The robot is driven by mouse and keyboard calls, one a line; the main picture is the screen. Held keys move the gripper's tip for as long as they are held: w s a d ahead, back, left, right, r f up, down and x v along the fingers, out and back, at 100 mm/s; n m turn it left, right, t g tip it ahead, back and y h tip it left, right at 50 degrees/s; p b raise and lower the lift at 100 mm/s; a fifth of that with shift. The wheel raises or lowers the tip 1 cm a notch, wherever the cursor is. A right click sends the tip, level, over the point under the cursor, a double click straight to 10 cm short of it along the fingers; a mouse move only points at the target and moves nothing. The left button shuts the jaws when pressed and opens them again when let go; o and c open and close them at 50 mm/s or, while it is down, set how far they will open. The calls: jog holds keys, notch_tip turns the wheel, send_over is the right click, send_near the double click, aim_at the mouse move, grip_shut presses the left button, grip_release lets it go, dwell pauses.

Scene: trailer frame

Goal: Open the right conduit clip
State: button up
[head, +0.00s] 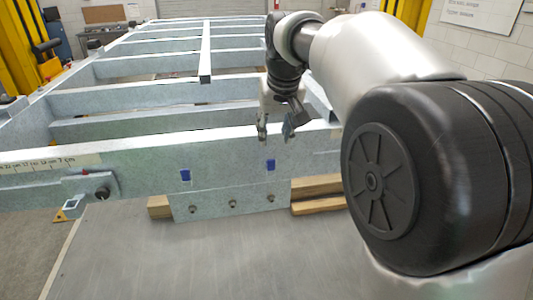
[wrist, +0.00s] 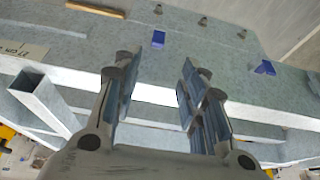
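My gripper (head: 276,127) is above the front beam (head: 130,149) of the trailer frame, its fingers pointing down. In the wrist view my gripper (wrist: 160,70) has its two fingers well apart, with only the beam seen between them. No clip shape can be made out for certain. Two small blue patches are on the beam's front face: a left one (head: 185,175) and a right one (head: 270,165). The right patch, nearer my gripper, shows just beyond the fingers in the wrist view (wrist: 158,38). The left patch (wrist: 265,67) is farther right there.
A plate with several bolts (head: 232,204) is below the patches, with wooden blocks (head: 318,204) beside it. A bracket (head: 91,187) is at the beam's left. Crossmembers and a long rail (head: 205,52) lie behind. The floor in front is clear.

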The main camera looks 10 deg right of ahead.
aim_at(270, 162)
jog(key=x, duration=1.1)
jog(key=shift+w+d+f+b, duration=0.15)
jog(key=shift+w+f+b, duration=0.1)
jog(key=shift+f+b, duration=0.1)
grip_shut()
